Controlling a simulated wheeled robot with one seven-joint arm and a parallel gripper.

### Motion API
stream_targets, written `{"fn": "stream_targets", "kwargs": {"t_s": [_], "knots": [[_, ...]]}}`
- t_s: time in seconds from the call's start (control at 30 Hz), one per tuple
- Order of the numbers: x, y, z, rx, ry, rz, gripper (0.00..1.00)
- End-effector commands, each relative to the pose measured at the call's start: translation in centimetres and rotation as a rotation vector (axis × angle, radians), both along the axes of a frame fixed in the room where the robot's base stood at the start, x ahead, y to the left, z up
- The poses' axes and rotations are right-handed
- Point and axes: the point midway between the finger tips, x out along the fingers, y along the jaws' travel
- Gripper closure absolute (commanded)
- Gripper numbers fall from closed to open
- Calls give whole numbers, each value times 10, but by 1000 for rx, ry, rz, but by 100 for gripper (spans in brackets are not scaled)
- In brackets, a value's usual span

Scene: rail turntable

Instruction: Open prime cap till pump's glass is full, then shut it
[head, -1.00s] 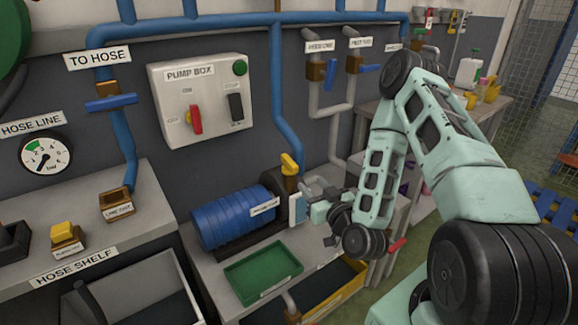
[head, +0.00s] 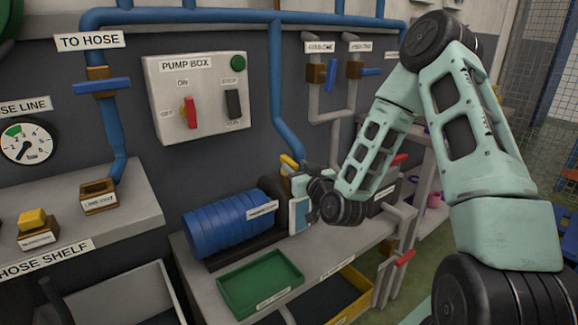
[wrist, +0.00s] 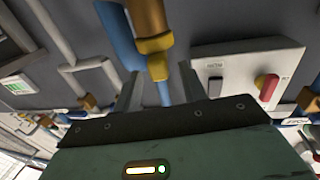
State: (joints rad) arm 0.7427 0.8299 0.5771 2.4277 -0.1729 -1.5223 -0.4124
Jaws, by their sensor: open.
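The pump (head: 228,220) is a ribbed blue cylinder on the bench. At its right end stands the yellow prime cap (head: 289,162), partly hidden by my gripper (head: 299,182). In the wrist view, the yellow cap (wrist: 158,62) shows between my two fingers, with a brown part above it in the picture. My gripper (wrist: 160,92) is open, and I cannot tell whether either finger touches the cap. The pump's glass (head: 299,215) is a pale, blue-edged panel just below my gripper; its level is too small to read.
A green tray (head: 260,282) and a yellow-rimmed bin (head: 358,290) are in front of the pump. Blue pipes (head: 284,110) run down the wall behind. The pump box (head: 200,97), with a red switch, hangs above left.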

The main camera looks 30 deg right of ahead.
Motion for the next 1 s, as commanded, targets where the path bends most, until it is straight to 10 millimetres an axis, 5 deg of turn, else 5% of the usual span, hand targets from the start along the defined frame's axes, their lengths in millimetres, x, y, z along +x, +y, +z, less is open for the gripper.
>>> {"fn": "stream_targets", "kwargs": {"t_s": [0.3, 0.7, 0.87, 1.0], "knots": [[45, -6, 1, 1, -1, 0, 58], [52, -7, 0, 0, 0, 1, 58], [51, -7, 0, 0, 0, 1, 100], [51, -7, 0, 0, 0, 0, 100]]}}
